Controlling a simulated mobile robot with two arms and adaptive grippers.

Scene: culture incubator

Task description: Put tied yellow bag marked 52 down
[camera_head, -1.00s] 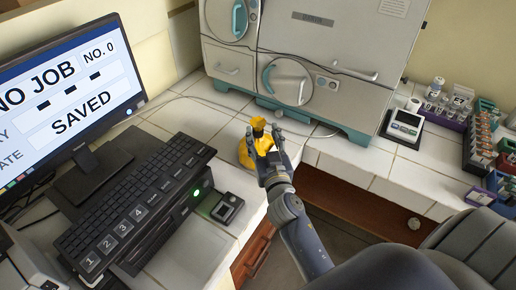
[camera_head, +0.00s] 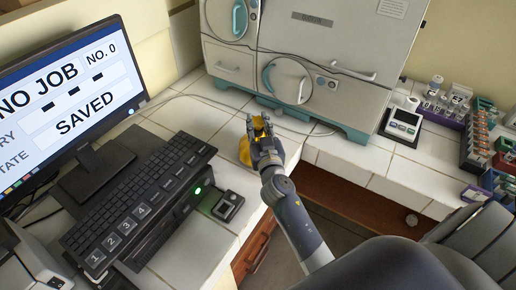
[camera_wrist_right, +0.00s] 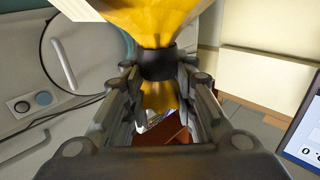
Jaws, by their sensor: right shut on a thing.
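The yellow bag (camera_head: 245,151) is in the head view on or just above the white tiled counter (camera_head: 212,118), in front of the incubator; my gripper hides part of it. My right gripper (camera_head: 260,134) is shut on it. In the right wrist view the bag (camera_wrist_right: 155,18) fills the top middle, and its dark tied neck (camera_wrist_right: 157,64) sits between the fingers of the right gripper (camera_wrist_right: 158,75). The number on the bag is not readable. Whether its bottom touches the tiles I cannot tell. My left gripper is not in view.
The incubator (camera_head: 300,50) stands behind the bag, with a cable on the tiles before it. A keyboard (camera_head: 140,200) and monitor (camera_head: 65,95) are at left, a small black device (camera_head: 228,205) in front. A scale (camera_head: 403,124) and racks of vials (camera_head: 478,140) are at right.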

